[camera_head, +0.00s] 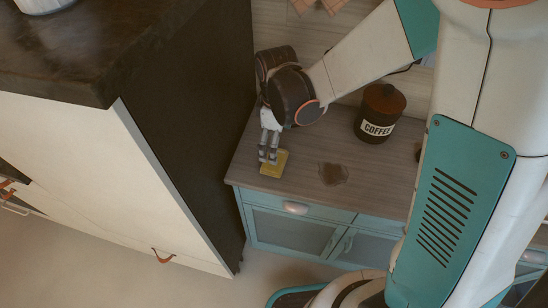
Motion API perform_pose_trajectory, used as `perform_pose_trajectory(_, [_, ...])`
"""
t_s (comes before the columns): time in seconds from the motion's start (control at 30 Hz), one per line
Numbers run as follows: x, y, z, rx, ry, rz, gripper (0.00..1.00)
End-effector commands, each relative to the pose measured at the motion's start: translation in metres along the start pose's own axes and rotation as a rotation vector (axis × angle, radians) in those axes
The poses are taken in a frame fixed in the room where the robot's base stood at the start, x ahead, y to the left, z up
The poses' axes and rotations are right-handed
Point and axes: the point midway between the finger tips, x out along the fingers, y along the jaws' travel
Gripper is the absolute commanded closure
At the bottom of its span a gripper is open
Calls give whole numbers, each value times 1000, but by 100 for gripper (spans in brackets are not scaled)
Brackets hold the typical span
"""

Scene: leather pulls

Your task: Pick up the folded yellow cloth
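The folded yellow cloth (277,169) is a small flat square on the wooden counter (310,180), near its front left corner. My gripper (268,160) points down at the cloth, with its fingertips over or at the cloth's left part. The fingers hide part of the cloth. The picture is too small to tell whether the fingers touch it or how far apart they are.
A dark coffee canister (378,115) stands to the right on the counter. A brown patch or flat item (333,174) lies between. A tall dark-sided cabinet (185,130) borders the counter on the left. Teal drawers (295,208) are below the counter.

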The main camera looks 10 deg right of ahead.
Motion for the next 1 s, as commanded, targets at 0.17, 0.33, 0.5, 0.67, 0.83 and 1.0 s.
perform_pose_trajectory(0.17, [19, 0, 0, 1, 0, 0, 0])
perform_pose_trajectory(0.33, [26, 0, 0, 1, 0, 0, 0])
perform_pose_trajectory(0.5, [48, -2, -3, 1, 0, 0, 0])
perform_pose_trajectory(0.67, [70, -2, -3, 1, 0, 0, 0])
perform_pose_trajectory(0.83, [73, -2, -3, 1, 0, 0, 0])
perform_pose_trajectory(1.0, [72, -2, -3, 1, 0, 0, 16])
